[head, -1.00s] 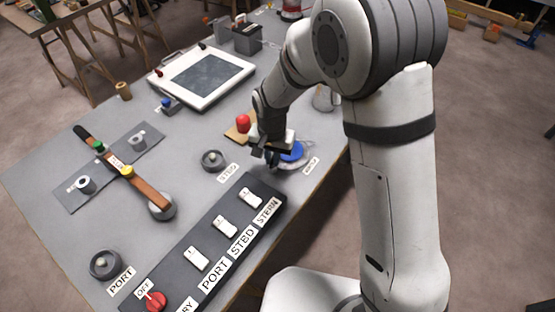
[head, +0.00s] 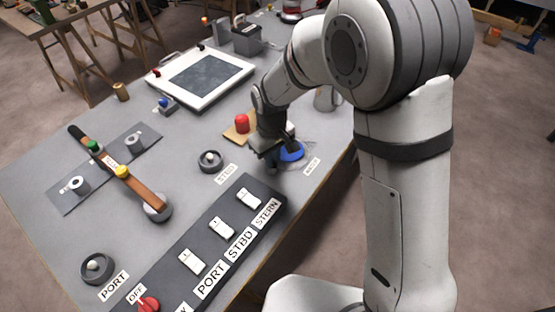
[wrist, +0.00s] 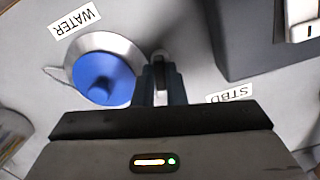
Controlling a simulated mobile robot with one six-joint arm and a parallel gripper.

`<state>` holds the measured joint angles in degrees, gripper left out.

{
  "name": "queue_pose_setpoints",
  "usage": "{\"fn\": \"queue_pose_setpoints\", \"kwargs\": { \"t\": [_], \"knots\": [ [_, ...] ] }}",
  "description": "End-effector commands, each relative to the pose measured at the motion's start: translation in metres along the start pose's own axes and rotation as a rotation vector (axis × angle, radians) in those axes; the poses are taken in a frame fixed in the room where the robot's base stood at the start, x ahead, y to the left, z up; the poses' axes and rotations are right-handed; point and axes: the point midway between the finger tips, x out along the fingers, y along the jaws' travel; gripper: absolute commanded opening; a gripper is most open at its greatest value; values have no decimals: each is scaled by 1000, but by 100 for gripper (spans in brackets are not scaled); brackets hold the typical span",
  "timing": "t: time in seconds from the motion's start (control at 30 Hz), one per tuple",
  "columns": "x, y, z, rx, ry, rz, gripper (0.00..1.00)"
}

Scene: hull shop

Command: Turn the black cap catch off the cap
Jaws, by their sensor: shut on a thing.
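The blue cap (wrist: 103,78) sits in a round metal rim (wrist: 125,52) beside the WATER label in the wrist view. It shows in the head view as a blue disc (head: 293,152), partly behind my gripper (head: 274,160). In the wrist view my gripper (wrist: 160,80) is low at the rim's right edge, its two dark fingers shut on the small dark cap catch (wrist: 158,62). The fingers hide most of the catch, so its exact angle cannot be told.
A switch panel (head: 177,264) with several white rockers and a red knob lies at the bench's front edge. The STBD fitting (head: 210,161) stands left of my gripper. A red knob (head: 241,123) on a wooden block is close behind. A white-framed tray (head: 165,90) lies further back.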

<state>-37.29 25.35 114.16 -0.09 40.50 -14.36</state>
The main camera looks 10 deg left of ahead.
Motion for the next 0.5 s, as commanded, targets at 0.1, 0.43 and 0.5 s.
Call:
{"fn": "queue_pose_setpoints", "kwargs": {
  "t": [0.1,0.43,0.5],
  "knots": [
    [4,-4,3,-88,-9,-7,0],
    [3,-4,2,-249,-8,-8,0],
    [3,-4,2,-267,-7,-8,0]
  ]
}}
